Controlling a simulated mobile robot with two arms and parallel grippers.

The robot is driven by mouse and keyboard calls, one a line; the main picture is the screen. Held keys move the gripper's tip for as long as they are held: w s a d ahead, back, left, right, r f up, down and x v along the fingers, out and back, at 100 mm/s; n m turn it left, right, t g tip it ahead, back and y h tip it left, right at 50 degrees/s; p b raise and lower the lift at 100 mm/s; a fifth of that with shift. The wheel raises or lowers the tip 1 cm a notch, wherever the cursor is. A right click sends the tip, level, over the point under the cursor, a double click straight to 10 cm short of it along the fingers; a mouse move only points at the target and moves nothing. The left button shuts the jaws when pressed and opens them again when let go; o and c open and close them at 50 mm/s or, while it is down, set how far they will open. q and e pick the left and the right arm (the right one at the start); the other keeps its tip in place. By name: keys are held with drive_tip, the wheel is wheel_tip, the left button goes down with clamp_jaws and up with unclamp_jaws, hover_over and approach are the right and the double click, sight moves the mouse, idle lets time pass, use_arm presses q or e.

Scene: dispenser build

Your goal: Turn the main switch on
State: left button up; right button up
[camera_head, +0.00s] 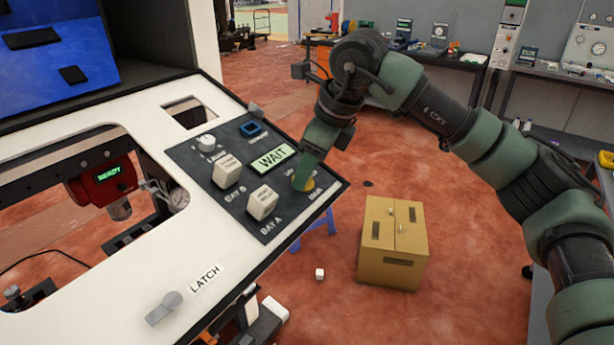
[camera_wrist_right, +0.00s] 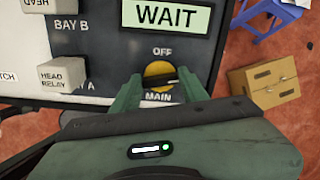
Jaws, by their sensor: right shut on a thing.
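The main switch (camera_wrist_right: 158,70) is a round yellow dial with a dark bar across it, between the labels OFF and MAIN in the right wrist view. In the head view a sliver of its yellow dial (camera_head: 309,185) shows at the right end of the dark control panel (camera_head: 290,210). My right gripper (camera_head: 302,180) reaches down to the switch, and its green fingers (camera_wrist_right: 158,84) are shut on it, one on each side. The dark bar lies roughly level, slightly tilted, in the wrist view. My left gripper is not in view.
White blocks sit at BAY A (camera_head: 262,203) and BAY B (camera_head: 227,171), close to my right gripper. A display (camera_head: 271,158) reads WAIT. A red unit (camera_head: 104,183) reads READY. A latch lever (camera_head: 164,308) is at the front. A cardboard box (camera_head: 392,245) stands on the floor.

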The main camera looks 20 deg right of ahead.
drive_tip(key=shift+s+f+m+b, duration=0.1)
drive_tip(key=shift+f+m+b, duration=0.2)
drive_tip(key=shift+m, duration=0.3)
drive_tip(key=shift+f+m+b, duration=0.2)
drive_tip(key=shift+m+b, duration=0.05)
drive_tip(key=shift+m, duration=0.65)
drive_tip(key=o, duration=1.4)
drive_tip(key=shift+d+r, duration=0.1)
drive_tip(key=shift+r, duration=0.1)
drive_tip(key=shift+r, duration=0.1)
drive_tip(key=shift+r, duration=0.2)
drive_tip(key=b+v, duration=0.1)
drive_tip(key=v, duration=0.6)
drive_tip(key=shift+d+r, duration=0.1)
drive_tip(key=shift+d, duration=0.05)
